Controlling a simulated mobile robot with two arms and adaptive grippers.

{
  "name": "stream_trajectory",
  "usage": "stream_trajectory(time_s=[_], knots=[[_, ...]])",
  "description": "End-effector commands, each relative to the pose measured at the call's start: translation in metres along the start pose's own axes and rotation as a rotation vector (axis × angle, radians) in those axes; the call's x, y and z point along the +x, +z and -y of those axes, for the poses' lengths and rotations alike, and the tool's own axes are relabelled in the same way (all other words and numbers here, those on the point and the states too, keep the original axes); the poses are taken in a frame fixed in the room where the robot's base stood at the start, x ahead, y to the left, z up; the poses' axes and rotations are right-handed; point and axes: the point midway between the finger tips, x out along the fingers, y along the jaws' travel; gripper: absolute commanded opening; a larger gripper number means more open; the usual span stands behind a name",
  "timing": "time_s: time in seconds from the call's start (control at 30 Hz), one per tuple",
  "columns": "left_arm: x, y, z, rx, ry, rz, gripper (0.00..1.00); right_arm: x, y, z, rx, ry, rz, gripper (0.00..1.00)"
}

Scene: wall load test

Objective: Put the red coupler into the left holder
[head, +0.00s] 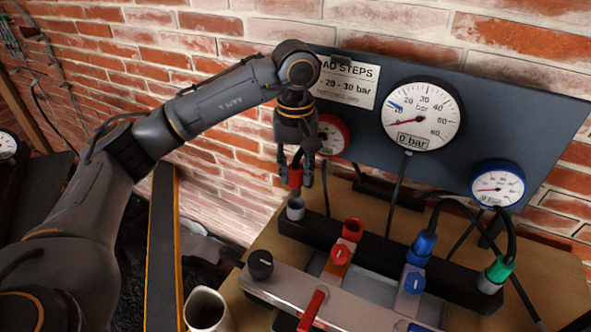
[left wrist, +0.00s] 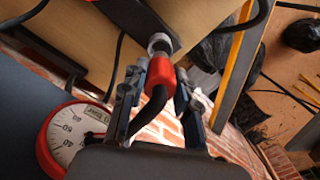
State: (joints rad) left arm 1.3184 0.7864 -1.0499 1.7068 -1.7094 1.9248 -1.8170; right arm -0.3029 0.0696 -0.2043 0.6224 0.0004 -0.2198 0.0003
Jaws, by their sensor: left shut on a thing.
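The red coupler (head: 295,177) hangs from a black hose between the fingers of my left gripper (head: 296,181), which is shut on it. It points down, directly over the grey left holder (head: 296,210) at the left end of the black rail. In the left wrist view the red coupler (left wrist: 161,72) is between the fingertips (left wrist: 158,80), and its front end lines up with the grey holder (left wrist: 158,42). The two look very close; I cannot tell whether the tip is touching or inside. My right gripper is not in view.
The black rail (head: 330,238) also carries a red fitting (head: 352,229), a blue coupler (head: 424,243) and a green coupler (head: 499,269). A gauge panel (head: 468,130) stands behind. A metal manifold with a red lever (head: 312,311) and a white cup (head: 205,309) are in front.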

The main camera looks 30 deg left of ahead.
Motion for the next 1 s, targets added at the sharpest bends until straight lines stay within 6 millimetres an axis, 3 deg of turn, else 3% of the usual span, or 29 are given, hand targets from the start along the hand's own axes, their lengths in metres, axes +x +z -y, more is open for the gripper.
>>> stream_trajectory(time_s=[0.73,1.0], knots=[[0.017,0.000,0.000,0.000,0.001,0.000,0.00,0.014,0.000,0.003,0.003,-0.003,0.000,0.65],[0.018,0.000,0.000,0.000,0.001,-0.001,0.00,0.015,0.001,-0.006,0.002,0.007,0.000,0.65]])
